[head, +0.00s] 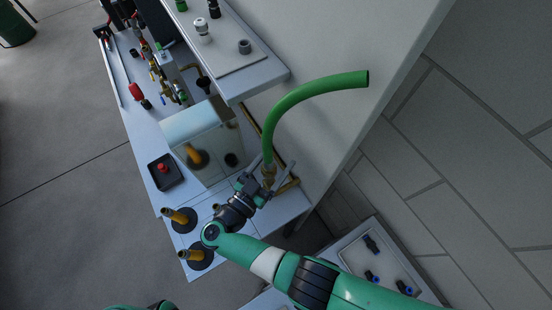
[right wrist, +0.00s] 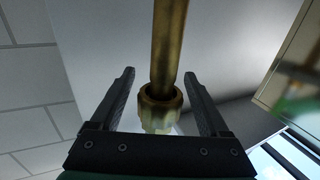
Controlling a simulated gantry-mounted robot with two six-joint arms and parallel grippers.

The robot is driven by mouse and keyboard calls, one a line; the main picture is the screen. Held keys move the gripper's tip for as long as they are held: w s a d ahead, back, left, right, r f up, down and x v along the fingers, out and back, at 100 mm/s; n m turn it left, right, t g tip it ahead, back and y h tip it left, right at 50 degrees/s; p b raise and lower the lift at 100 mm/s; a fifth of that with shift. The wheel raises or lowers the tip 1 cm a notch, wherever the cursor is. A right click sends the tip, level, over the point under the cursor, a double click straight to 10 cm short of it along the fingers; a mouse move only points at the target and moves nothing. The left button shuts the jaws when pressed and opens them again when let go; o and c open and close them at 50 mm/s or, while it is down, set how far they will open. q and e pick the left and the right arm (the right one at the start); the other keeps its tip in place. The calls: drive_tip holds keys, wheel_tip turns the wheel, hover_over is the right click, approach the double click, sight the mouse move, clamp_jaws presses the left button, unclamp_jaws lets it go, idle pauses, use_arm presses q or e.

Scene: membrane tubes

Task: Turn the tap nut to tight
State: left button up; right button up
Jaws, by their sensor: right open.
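The brass tap nut (right wrist: 160,97) shows in the right wrist view, below a brass pipe (right wrist: 169,40). In the head view, brass fittings (head: 269,172) sit at the lower end of a green hose (head: 300,95), partly hidden by my gripper. My right gripper (head: 272,165) is there, at the wall side of the bench. In the right wrist view its two dark fingers (right wrist: 159,73) are open, one on each side of the nut, with a visible gap on both sides. How tight the nut is cannot be told. My left gripper is out of view.
A shiny box (head: 205,135) stands on the bench left of my right gripper. A shelf (head: 250,85) juts out above. Brass pipes run along the wall beside the fittings. Two posts on dark round bases (head: 182,220) stand near my right wrist. A tray (head: 350,255) with small fittings lies lower right.

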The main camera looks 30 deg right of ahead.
drive_tip(key=b+v, duration=0.4)
drive_tip(key=v, duration=0.7)
drive_tip(key=shift+a+b, duration=0.2)
drive_tip(key=shift+b, duration=0.2)
drive_tip(key=shift+s+r, duration=0.1)
